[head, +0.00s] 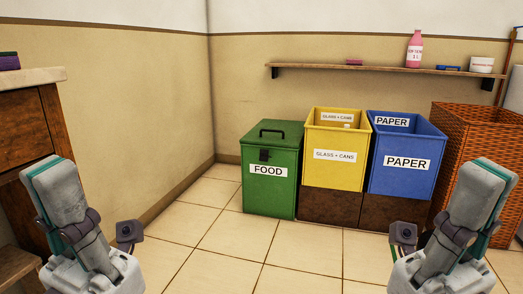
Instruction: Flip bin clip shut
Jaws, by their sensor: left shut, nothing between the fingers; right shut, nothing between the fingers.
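The green FOOD bin (270,190) stands on the floor ahead of me, near the room's corner. Its lid (290,128) is down, with a black handle (272,131) on top. A small black clip (264,154) is on the bin's front, just above the FOOD label; it is too small to tell whether it is fastened. My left gripper (46,167) is shut and empty at the lower left, well short of the bin. My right gripper (496,168) is shut and empty at the lower right, also far from the bin.
A yellow glass-and-cans bin (336,174) and a blue paper bin (405,178) stand on a brown base (330,206) right of the green bin. A wicker basket (462,140) is further right. A wooden cabinet (30,125) is at left. The tiled floor (240,240) between is clear.

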